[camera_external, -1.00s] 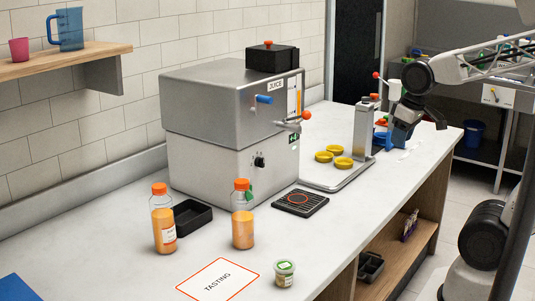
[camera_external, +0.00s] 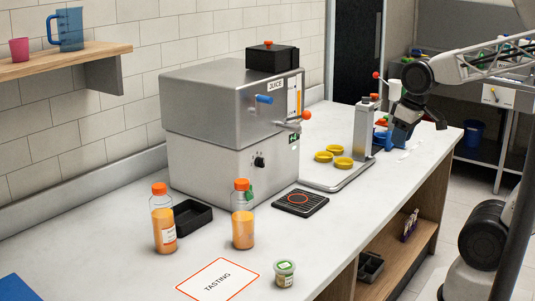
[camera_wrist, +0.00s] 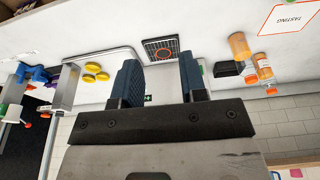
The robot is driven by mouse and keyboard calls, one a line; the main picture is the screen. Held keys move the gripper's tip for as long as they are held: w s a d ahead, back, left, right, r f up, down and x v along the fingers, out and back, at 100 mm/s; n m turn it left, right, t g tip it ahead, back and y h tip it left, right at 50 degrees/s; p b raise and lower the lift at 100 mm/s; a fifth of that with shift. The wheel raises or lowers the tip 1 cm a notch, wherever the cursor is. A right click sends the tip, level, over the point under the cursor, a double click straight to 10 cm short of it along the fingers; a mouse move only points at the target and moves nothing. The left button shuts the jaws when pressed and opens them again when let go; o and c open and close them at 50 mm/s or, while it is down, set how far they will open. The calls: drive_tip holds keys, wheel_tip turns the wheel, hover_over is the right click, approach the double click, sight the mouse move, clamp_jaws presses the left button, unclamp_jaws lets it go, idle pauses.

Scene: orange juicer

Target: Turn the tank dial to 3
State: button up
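The steel juice machine (camera_external: 215,130) stands on the counter against the tiled wall. A small black dial (camera_external: 259,162) sits on the lower part of its front face; its numbers are too small to read. Above it are a blue-tipped handle (camera_external: 264,99) and a tap with an orange knob (camera_external: 306,116). My gripper (camera_external: 405,125) is at the far right end of the counter, well away from the dial. In the wrist view its two blue fingers (camera_wrist: 160,76) are spread apart with nothing between them. I cannot make out the dial in the wrist view.
Two orange-capped juice bottles (camera_external: 163,220) (camera_external: 242,215) stand in front of the machine near a black tray (camera_external: 190,219). A black drip grid (camera_external: 300,203), yellow rings (camera_external: 343,163) and a metal press stand (camera_external: 363,145) are to its right. A small jar (camera_external: 284,275) is near the front edge.

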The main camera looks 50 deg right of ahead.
drive_tip(key=shift+w, duration=0.1)
drive_tip(key=w+a+f+t, duration=0.1)
drive_tip(key=w+f+t, duration=0.3)
drive_tip(key=w, duration=0.7)
drive_tip(key=w+a+f+t, duration=0.2)
drive_tip(key=w+f+t, duration=0.1)
drive_tip(key=w+t, duration=0.6)
drive_tip(key=w+a+f+t, duration=0.2)
drive_tip(key=w+f+t, duration=0.2)
drive_tip(key=w, duration=1)
drive_tip(key=shift+w+a+f+t, duration=0.2)
drive_tip(key=shift+w+f+t, duration=0.15)
drive_tip(key=shift+t, duration=1.15)
approach(264, 161)
drive_tip(key=shift+w, duration=0.8)
drive_tip(key=shift+r+x, duration=0.15)
drive_tip(key=shift+x, duration=1.8)
drive_tip(key=shift+r+x, duration=0.2)
drive_tip(key=shift+x, duration=1.75)
drive_tip(key=shift+s, duration=0.2)
drive_tip(key=shift+c, duration=0.3)
